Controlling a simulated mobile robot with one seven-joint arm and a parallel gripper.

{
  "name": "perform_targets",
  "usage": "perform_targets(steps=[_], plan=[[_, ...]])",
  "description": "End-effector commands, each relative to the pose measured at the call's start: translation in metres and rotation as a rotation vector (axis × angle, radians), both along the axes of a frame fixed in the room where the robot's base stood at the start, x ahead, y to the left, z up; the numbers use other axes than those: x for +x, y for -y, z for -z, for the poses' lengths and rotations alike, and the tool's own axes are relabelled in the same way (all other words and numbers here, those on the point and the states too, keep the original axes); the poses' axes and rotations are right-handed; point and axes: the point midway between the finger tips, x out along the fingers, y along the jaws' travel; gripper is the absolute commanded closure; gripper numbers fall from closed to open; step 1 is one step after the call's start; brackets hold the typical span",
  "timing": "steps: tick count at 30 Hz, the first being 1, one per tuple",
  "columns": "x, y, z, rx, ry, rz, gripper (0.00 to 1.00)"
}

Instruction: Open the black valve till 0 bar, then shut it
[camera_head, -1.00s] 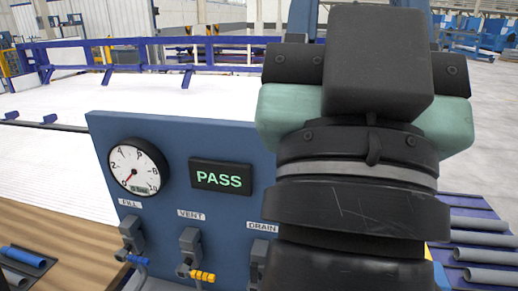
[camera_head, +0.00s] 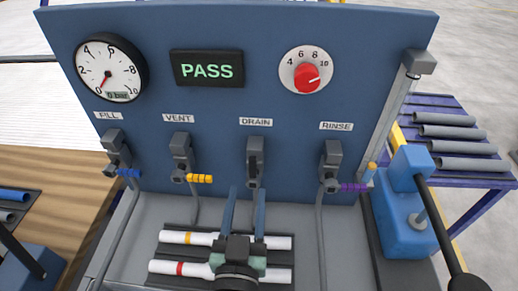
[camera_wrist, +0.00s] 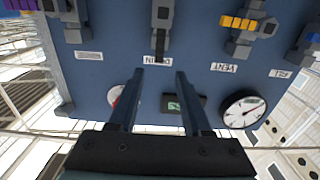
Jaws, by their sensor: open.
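The black valve (camera_head: 254,165) is under the DRAIN label, with its dark handle running up and down in line with the body. It also shows in the wrist view (camera_wrist: 160,42). The round gauge (camera_head: 109,69) has its red needle near 0, and its small display appears to read 0 bar. My gripper (camera_head: 246,200) is open and empty, its two blue fingers pointing up at the panel just below the black valve. In the wrist view the open fingers (camera_wrist: 159,75) point toward the valve and appear apart from it.
Blue FILL (camera_head: 128,172), yellow VENT (camera_head: 199,178) and purple RINSE (camera_head: 353,187) handles are turned sideways. A PASS display (camera_head: 207,68) and red knob (camera_head: 307,77) are above. Two white pipes (camera_head: 180,238) lie below; a blue pump-like block (camera_head: 405,215) stands at right.

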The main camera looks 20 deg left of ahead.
Motion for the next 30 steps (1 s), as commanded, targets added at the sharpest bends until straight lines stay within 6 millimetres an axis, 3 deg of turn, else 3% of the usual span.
perform_targets(steps=[21,30], plan=[[0.105,-0.029,-0.003,0.000,0.004,0.002,0.51],[0.122,-0.034,-0.002,0.001,0.003,0.002,0.51]])
